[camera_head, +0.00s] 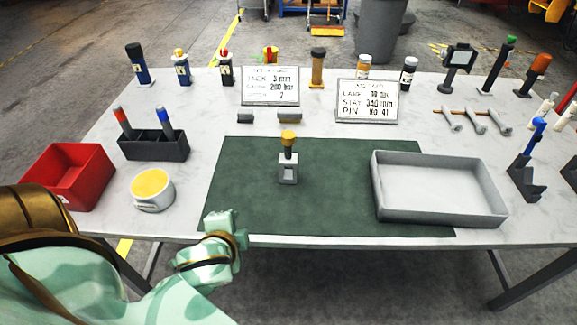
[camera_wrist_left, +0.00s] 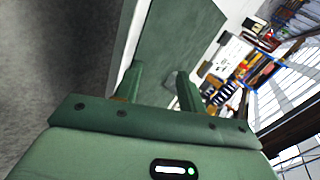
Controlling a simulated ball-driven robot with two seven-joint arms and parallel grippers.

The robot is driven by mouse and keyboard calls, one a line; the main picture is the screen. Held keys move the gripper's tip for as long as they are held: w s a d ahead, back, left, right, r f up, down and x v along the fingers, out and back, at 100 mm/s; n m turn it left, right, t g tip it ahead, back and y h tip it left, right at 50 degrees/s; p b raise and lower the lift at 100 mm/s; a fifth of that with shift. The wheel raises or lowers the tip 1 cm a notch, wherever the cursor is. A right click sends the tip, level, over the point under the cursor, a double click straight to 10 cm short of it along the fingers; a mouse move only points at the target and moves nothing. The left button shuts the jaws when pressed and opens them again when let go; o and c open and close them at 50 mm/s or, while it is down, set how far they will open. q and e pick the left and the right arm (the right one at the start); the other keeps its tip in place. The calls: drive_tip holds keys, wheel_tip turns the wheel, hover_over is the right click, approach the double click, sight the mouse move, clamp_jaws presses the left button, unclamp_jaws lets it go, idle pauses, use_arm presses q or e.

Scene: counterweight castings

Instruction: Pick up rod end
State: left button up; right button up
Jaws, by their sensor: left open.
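A part with a yellow cap and dark stem (camera_head: 289,144) stands upright in a small grey block (camera_head: 288,174) on the green mat; I take this part to be the rod end, but its shape is too small to be sure. My left gripper (camera_head: 240,232) is at the table's front edge, in front of and left of the block, apart from it. In the left wrist view its two fingers (camera_wrist_left: 158,88) are spread with nothing between them; the mat (camera_wrist_left: 172,52) lies beyond. My right gripper is not in view.
A grey tray (camera_head: 440,215) sits on the mat's right. A red bin (camera_head: 70,185), a white tin (camera_head: 152,200) with yellow contents and a dark holder (camera_head: 153,150) stand left. Two sign boards (camera_head: 367,114) and several bottles stand behind. The mat around the block is clear.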

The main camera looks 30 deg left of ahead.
use_arm(q)
drive_tip(key=w+a+r+m+t+h, duration=0.2)
drive_tip(key=w+r+m+t+h, duration=0.3)
drive_tip(key=w+m, duration=0.7)
drive_tip(key=w+a+r+m+t+h, duration=0.2)
drive_tip(key=w+r+m+t+h, duration=0.25)
drive_tip(key=m, duration=1.25)
drive_tip(key=b, duration=0.4)
approach(285, 154)
drive_tip(key=x, duration=0.3)
drive_tip(key=shift+w+h, duration=0.25)
drive_tip(key=shift+w, duration=0.05)
drive_tip(key=shift+x, duration=1)
drive_tip(key=x, duration=0.5)
drive_tip(key=shift+w+d+f, duration=0.1)
drive_tip(key=shift+w, duration=0.1)
clamp_jaws()
